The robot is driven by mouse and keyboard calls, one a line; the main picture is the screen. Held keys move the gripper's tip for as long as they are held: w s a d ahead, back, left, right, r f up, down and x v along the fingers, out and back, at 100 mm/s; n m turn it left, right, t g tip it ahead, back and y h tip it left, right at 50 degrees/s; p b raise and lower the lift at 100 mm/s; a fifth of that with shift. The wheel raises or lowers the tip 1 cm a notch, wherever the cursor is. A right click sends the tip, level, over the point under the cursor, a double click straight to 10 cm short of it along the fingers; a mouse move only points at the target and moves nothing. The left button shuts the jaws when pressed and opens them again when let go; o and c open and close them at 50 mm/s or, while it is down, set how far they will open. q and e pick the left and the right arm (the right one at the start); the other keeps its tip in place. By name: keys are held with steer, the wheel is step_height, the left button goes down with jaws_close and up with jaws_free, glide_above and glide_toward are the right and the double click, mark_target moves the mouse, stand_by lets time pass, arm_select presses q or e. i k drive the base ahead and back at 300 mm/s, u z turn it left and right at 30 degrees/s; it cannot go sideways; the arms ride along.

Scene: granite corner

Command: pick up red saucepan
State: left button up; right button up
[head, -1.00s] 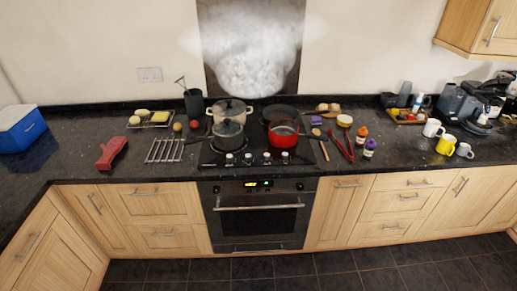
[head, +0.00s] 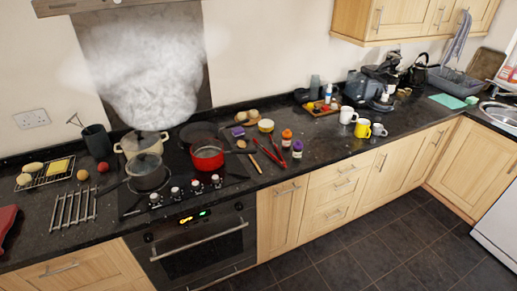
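The red saucepan (head: 207,160) sits on the front right of the black hob (head: 180,178) in the head view. It is upright, and its dark handle reaches to the right over the hob's edge. A grey pot with a lid (head: 147,172) stands to its left, and a cream pot (head: 141,144) stands behind that one. A dark pan (head: 199,134) is behind the red saucepan. Neither of my grippers shows in the head view.
Red tongs (head: 275,155) and a wooden utensil (head: 255,162) lie right of the hob, near orange and purple-capped bottles (head: 286,138). A metal rack (head: 74,208) lies to the left. Mugs (head: 362,128) stand further right. The floor (head: 370,225) before the cabinets is clear.

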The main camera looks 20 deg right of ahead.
mark_target(208, 154)
steer(key=z, duration=0.3)
steer(key=i, duration=1.3)
steer(key=u, duration=0.5)
